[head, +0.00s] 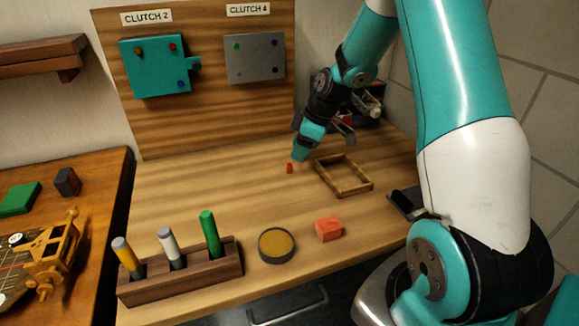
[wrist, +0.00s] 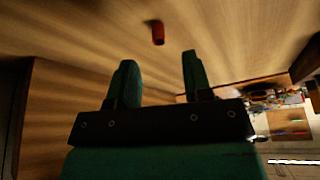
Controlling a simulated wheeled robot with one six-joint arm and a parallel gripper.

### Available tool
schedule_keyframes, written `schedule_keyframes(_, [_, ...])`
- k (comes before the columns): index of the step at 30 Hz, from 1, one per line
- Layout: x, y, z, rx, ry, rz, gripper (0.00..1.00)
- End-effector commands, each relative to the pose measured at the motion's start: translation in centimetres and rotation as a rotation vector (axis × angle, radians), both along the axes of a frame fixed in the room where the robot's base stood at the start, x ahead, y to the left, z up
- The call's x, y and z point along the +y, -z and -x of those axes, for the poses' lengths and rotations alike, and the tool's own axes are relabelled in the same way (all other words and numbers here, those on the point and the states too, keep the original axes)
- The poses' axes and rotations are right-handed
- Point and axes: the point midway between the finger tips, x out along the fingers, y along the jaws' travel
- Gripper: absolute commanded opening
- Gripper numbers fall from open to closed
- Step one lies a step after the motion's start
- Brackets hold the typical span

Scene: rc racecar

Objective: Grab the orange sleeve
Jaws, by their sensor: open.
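A small orange-red sleeve (head: 289,168) stands on the wooden bench, left of an open wooden frame. In the wrist view it is a short red-orange cylinder (wrist: 157,33) lying beyond the fingertips, roughly in line with the gap between them. My gripper (head: 300,157) reaches down from the right, close to the sleeve and just above and right of it in the head view. In the wrist view my gripper (wrist: 159,61) has its two green fingers apart, with nothing between them. The fingers do not appear to touch the sleeve.
The wooden frame (head: 343,177) lies close on the right. An orange-red block (head: 329,229), a round yellow-topped tin (head: 276,245) and a rack of pens (head: 183,271) stand along the front. A board with two clutch plates stands behind. Bench left of the sleeve is clear.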

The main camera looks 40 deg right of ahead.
Motion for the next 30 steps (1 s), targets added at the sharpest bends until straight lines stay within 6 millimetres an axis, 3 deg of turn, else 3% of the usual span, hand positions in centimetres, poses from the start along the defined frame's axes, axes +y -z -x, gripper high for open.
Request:
schedule_keyframes(5, [0.4,1.1,-0.4,0.003,-0.001,-0.001,0.46])
schedule_keyframes(13, [1.4,4.6,-1.5,0.003,-0.001,-0.001,0.46])
schedule_keyframes(22, [1.5,5.2,-1.7,-0.001,0.000,0.001,0.46])
schedule_keyframes(28, [1.5,5.2,-1.7,-0.001,0.000,0.001,0.00])
schedule_keyframes(30, [1.5,5.2,-1.7,-0.001,0.000,0.001,0.00])
